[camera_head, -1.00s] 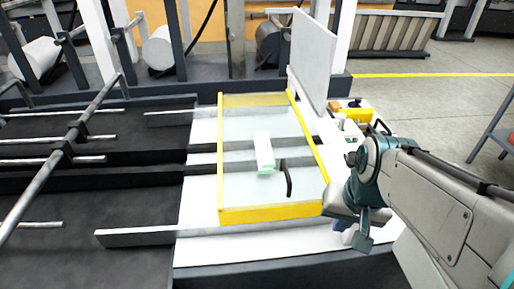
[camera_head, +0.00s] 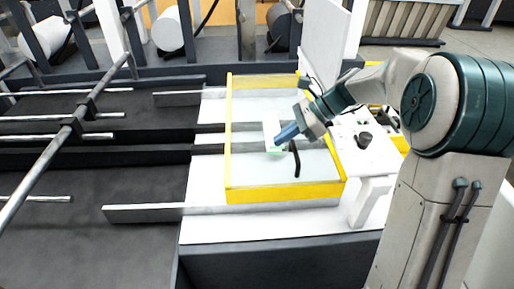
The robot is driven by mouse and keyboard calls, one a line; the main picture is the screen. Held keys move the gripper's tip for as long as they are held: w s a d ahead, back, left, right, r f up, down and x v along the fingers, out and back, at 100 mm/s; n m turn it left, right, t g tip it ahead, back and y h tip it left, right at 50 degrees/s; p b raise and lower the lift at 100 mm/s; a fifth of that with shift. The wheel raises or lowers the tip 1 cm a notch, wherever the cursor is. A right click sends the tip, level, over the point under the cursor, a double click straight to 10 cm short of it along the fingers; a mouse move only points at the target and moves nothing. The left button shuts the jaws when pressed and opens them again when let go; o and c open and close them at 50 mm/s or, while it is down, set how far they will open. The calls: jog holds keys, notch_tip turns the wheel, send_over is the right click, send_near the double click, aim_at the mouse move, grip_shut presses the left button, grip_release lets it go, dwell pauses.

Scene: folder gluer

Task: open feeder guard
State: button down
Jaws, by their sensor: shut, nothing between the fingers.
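The feeder guard (camera_head: 286,192) is a clear panel in a yellow frame. It lies shut over the white feeder bed, and its black bar handle (camera_head: 296,160) stands near the middle of its front half. My gripper (camera_head: 279,140) is over the panel, just left of the handle's top end. Its fingers look closed together and point left and down. I cannot tell whether they touch the handle or the panel. A pale block with a green lower edge (camera_head: 272,150) shows under the panel, partly hidden by my fingers.
A white upright panel (camera_head: 323,40) stands behind the guard's right side. A white control box with a black knob (camera_head: 364,140) is to the right, below my arm. Metal rails (camera_head: 145,213) and dark belts (camera_head: 90,240) lie to the left.

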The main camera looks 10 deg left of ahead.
jog(key=x, duration=1)
jog(key=shift+s+r, duration=0.1)
jog(key=shift+s+a+r+p, duration=0.1)
jog(key=shift+s+a+p, duration=0.05)
jog(key=shift+a, duration=0.45)
jog(key=shift+s+a+r+p, duration=0.1)
jog(key=shift+a+p, duration=0.05)
jog(key=shift+a, duration=0.45)
jog(key=shift+s+a+f, duration=0.1)
jog(key=shift+a, duration=0.45)
